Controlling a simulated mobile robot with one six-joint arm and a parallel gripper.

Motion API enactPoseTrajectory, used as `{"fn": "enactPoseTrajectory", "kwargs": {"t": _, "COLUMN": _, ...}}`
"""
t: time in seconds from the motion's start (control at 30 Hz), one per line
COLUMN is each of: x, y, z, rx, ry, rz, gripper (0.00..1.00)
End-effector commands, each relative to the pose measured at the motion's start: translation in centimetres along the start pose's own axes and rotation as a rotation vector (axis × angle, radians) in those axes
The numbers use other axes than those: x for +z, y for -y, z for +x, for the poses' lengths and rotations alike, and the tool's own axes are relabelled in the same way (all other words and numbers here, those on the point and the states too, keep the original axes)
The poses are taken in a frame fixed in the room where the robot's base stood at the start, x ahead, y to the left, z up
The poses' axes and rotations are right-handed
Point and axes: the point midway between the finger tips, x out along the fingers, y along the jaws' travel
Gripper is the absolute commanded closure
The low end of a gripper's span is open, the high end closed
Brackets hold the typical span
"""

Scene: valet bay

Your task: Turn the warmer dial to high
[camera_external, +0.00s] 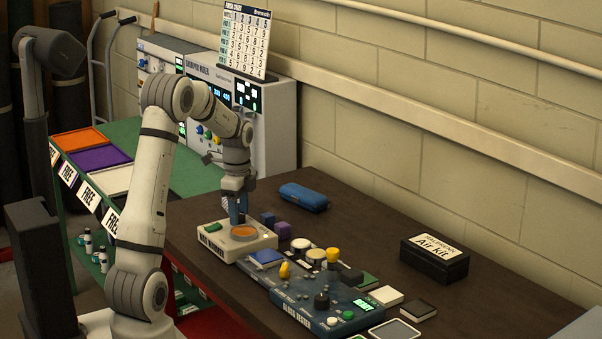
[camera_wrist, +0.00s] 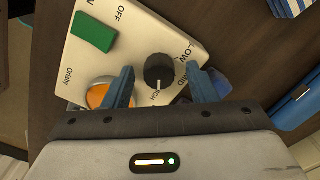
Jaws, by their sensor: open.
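The warmer (camera_external: 222,247) is a cream box on the dark table, with a green switch (camera_wrist: 94,32) and an orange disc (camera_wrist: 97,95). Its black round dial (camera_wrist: 159,71) shows in the wrist view; its white pointer line points to the picture's bottom, at a partly hidden label ending "GH". "LOW" is printed to the dial's upper right. My gripper (camera_wrist: 159,70) is open, one blue finger on each side of the dial, with visible gaps. In the external view my gripper (camera_external: 237,216) is over the warmer's back part and the dial is hidden there.
A blue tester panel (camera_external: 325,310) with several knobs stands in front and to the right of the warmer. A black Air kit box (camera_external: 434,262) stands farther right. The table between case and box is clear.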

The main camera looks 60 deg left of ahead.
Motion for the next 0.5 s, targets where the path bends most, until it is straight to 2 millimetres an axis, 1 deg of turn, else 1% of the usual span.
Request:
{"fn": "enactPoseTrajectory", "kwargs": {"t": 0.17, "x": 0.0, "y": 0.0, "z": 0.0, "rx": 0.001, "ry": 0.000, "rz": 0.000, "gripper": 0.48}}
{"fn": "enactPoseTrajectory", "kwargs": {"t": 0.27, "x": 0.0, "y": 0.0, "z": -0.6, "rx": -0.001, "ry": 0.000, "rz": 0.000, "gripper": 0.48}}
{"fn": "enactPoseTrajectory", "kwargs": {"t": 0.37, "x": 0.0, "y": 0.0, "z": -1.9, "rx": -0.002, "ry": 0.000, "rz": 0.000, "gripper": 0.48}}
{"fn": "enactPoseTrajectory", "kwargs": {"t": 0.5, "x": 0.0, "y": 0.1, "z": -4.4, "rx": -0.002, "ry": 0.000, "rz": 0.000, "gripper": 0.48}}
